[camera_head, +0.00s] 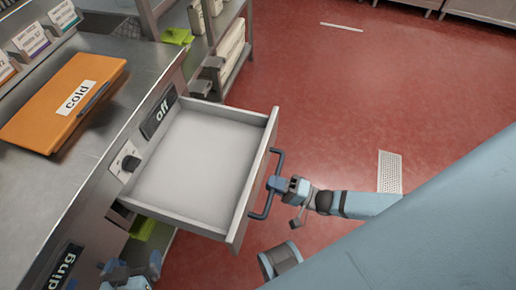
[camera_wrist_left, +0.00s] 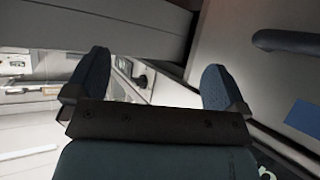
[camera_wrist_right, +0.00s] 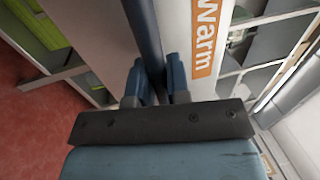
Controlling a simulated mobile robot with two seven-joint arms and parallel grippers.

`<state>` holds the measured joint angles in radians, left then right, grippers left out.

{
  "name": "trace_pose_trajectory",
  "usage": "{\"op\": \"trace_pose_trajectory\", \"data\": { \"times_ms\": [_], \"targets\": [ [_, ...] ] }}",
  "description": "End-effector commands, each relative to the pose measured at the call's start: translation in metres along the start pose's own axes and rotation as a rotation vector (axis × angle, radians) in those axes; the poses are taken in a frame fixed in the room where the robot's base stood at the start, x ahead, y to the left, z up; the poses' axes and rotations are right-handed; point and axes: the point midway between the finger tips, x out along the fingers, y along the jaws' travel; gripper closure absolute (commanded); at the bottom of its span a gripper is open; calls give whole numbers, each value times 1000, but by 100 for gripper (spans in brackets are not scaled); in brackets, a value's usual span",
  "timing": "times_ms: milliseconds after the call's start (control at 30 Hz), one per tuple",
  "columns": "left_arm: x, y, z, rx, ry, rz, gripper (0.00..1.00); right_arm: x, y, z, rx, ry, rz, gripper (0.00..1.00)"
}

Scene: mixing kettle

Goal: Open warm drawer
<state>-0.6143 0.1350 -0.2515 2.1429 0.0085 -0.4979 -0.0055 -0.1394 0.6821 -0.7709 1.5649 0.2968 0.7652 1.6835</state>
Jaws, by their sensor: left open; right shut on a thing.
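The drawer (camera_head: 190,160) is pulled far out of the counter, and its pale inside is empty. Its front carries a dark blue bar handle (camera_head: 264,206). In the right wrist view an orange label reading "warm" (camera_wrist_right: 206,38) is on the drawer front beside the handle bar (camera_wrist_right: 144,35). My right gripper (camera_head: 276,184) is shut on the handle, near its middle. My left gripper (camera_head: 132,272) is low at the left, below and apart from the drawer. The left wrist view shows its fingers (camera_wrist_left: 152,82) spread with nothing between them.
A dial (camera_head: 130,163) and a dark sign (camera_head: 159,115) are on the counter's front face beside the drawer. Shelving stands behind.

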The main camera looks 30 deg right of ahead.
Motion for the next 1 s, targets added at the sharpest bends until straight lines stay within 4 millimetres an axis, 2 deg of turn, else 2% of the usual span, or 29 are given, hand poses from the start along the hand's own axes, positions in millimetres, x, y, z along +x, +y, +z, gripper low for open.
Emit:
{"op": "trace_pose_trajectory", "data": {
  "times_ms": [200, 567, 600, 700, 1000],
  "targets": [
    [0, 0, 0, 0, -2, -1, 0, -10, -2, 0, 1, -1, 0, 100],
    [0, 0, -1, -1, -2, -1, 0, -11, -2, 0, 0, -1, -1, 100],
    [0, 0, -1, -1, -2, -1, 0, -11, -2, 0, 0, -1, -1, 81],
    [0, 0, -1, -2, -2, -1, 0, -11, -2, 0, 0, -1, -1, 59],
    [0, 0, -1, -2, -2, -1, 0, -12, -2, 0, 0, -1, 0, 59]
  ]
}}
